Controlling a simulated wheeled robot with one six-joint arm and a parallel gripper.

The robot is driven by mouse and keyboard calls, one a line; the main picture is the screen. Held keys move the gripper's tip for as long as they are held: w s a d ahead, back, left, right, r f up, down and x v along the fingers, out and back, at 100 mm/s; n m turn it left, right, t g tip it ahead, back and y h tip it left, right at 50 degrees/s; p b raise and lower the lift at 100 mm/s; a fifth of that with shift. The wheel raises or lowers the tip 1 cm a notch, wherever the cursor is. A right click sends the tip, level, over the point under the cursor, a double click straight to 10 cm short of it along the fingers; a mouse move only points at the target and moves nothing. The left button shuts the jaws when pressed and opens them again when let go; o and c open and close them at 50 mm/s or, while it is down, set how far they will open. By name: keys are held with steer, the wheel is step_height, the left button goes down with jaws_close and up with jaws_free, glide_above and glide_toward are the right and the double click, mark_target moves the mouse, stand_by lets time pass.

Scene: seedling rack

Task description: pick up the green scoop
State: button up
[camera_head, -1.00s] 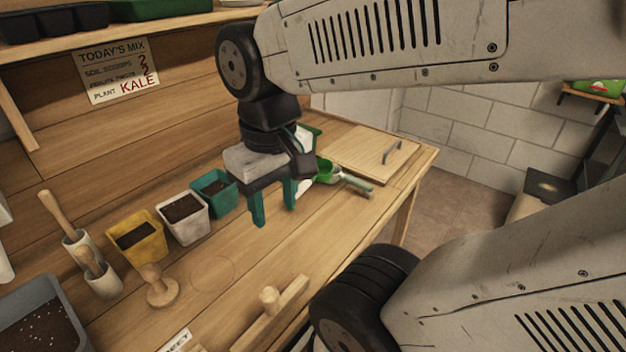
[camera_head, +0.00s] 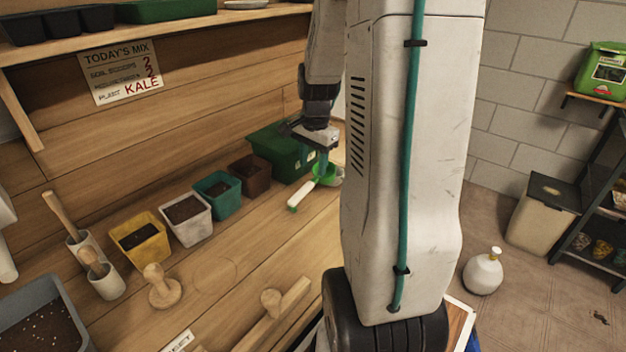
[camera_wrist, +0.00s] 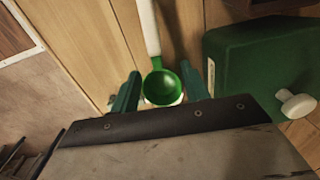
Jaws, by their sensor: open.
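The green scoop (camera_head: 328,173) lies at the back right of the workbench, its pale handle (camera_head: 303,195) pointing to the lower left. In the wrist view, its round green bowl (camera_wrist: 162,87) is between the fingers, and its white handle (camera_wrist: 149,27) runs up and away. My gripper (camera_wrist: 160,76) is open, with one teal finger on each side of the bowl. A gap shows on at least the left side; whether the right finger touches is unclear. In the head view, my gripper (camera_head: 323,162) points down at the bowl, its far side partly hidden.
A dark green tub (camera_head: 283,150) stands close behind the scoop; its side and white knob (camera_wrist: 299,104) show right of my gripper. A brown pot (camera_head: 250,175), teal pot (camera_head: 217,190), white pot (camera_head: 187,220) and yellow pot (camera_head: 140,240) line the bench.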

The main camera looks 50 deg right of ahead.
mark_target(313, 180)
steer(key=shift+f, duration=0.25)
step_height(313, 180, down, 7)
steer(key=shift+f, duration=0.2)
jaws_close()
